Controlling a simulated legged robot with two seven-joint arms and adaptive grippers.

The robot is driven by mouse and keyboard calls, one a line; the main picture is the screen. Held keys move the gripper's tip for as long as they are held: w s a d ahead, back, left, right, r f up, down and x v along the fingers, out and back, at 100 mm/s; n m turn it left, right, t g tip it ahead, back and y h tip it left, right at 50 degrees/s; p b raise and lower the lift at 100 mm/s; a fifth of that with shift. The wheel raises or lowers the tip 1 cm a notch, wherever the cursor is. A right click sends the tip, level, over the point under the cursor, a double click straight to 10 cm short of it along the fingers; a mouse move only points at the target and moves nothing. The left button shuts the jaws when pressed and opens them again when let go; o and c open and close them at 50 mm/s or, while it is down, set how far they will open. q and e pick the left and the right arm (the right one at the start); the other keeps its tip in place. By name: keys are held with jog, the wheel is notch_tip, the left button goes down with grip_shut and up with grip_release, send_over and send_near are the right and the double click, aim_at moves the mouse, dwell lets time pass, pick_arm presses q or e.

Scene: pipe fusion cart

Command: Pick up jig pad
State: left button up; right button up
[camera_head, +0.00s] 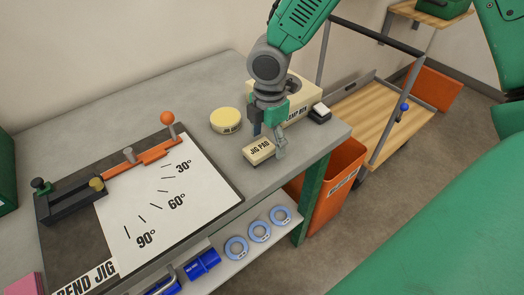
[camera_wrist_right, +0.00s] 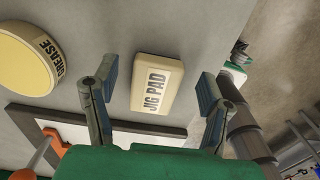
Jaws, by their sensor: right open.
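The jig pad (camera_head: 259,150) is a small cream block with black "JIG PAD" lettering, lying flat on the grey table near its right front edge. In the right wrist view the jig pad (camera_wrist_right: 157,84) sits ahead of and between the two fingers. My right gripper (camera_head: 268,142) is over the pad, pointing down, with one finger at the pad's far side and one at its right. In the wrist view my right gripper (camera_wrist_right: 158,90) is open, with gaps between both fingers and the pad. My left gripper is not in view.
A round yellow tin (camera_head: 226,120) stands left of the pad; it reads "GREASE" in the wrist view (camera_wrist_right: 28,60). A cream bin (camera_head: 298,92) and a small white-topped block (camera_head: 320,112) are behind and right. The bend jig board (camera_head: 160,205) lies left. An orange bin (camera_head: 338,175) stands beyond the table edge.

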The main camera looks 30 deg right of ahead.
aim_at(263, 145)
jog(key=shift+f, duration=0.8)
jog(key=shift+w+a+f, duration=0.1)
jog(key=shift+f, duration=0.25)
jog(key=shift+a, duration=0.3)
jog(key=shift+a+r, duration=0.15)
jog(key=shift+a, duration=0.45)
jog(key=c, duration=1.2)
jog(key=shift+d, duration=0.7)
jog(key=shift+c, duration=0.3)
jog(key=r, duration=0.6)
jog(key=r+p, duration=0.1)
jog(key=r, duration=0.2)
jog(key=shift+a+r, duration=0.25)
jog(key=shift+a, duration=0.15)
jog(key=shift+d+r, duration=0.1)
jog(key=shift+r, duration=0.1)
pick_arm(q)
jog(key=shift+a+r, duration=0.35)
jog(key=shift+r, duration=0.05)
pick_arm(e)
jog(key=shift+d, duration=0.1)
jog(key=shift+o, duration=0.6)
